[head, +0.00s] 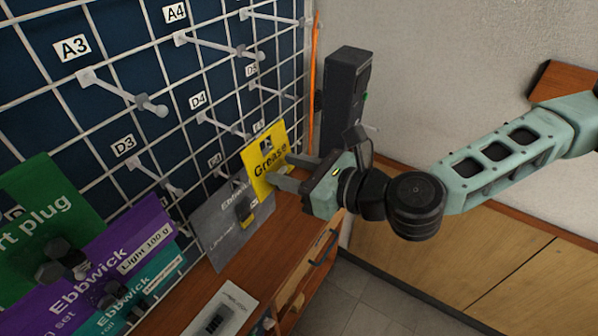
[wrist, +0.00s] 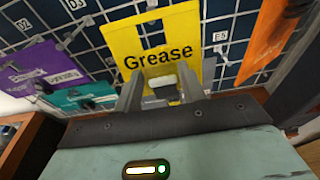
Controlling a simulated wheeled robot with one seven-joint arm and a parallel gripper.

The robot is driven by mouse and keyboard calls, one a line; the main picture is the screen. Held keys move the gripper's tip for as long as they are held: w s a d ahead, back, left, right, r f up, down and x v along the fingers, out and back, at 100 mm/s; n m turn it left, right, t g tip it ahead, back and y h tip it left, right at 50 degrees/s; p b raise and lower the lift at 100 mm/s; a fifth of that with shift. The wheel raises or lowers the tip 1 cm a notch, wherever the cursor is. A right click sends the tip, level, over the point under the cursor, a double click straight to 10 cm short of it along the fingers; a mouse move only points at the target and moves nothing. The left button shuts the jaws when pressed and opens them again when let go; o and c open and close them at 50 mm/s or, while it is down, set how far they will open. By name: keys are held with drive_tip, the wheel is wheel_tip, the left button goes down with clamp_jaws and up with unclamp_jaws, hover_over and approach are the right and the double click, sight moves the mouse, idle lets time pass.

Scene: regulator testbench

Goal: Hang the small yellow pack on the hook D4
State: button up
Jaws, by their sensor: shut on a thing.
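The small yellow pack (head: 262,160), marked "Grease", is upright and slightly tilted in front of the wire grid in the head view. My gripper (head: 284,172) is shut on it from the right, near its lower edge. In the wrist view the yellow pack (wrist: 180,28) faces me, with my gripper's fingers (wrist: 160,92) at its lower part. A dark slot shows near its top. The hook D4 (head: 222,126) sticks out from the grid under its label, left of and above the pack. No pack shows on this hook.
Hooks A3 (head: 125,94), A4 (head: 215,45) and D3 (head: 155,176) look bare. A grey pack (head: 225,225) hangs below the yellow one. Green (head: 45,215) and purple (head: 125,255) packs hang at lower left. An orange item (wrist: 272,40) is at right in the wrist view.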

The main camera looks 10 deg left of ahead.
sight(272, 163)
drive_tip(key=shift+r+x, duration=0.2)
drive_tip(key=shift+x, duration=1)
drive_tip(key=shift+r+x, duration=0.15)
drive_tip(key=shift+x, duration=1.05)
drive_tip(key=shift+b+x, duration=0.5)
drive_tip(key=shift+x, duration=0.3)
drive_tip(key=shift+f, duration=0.15)
drive_tip(key=o, duration=1.1)
drive_tip(key=shift+d, duration=0.1)
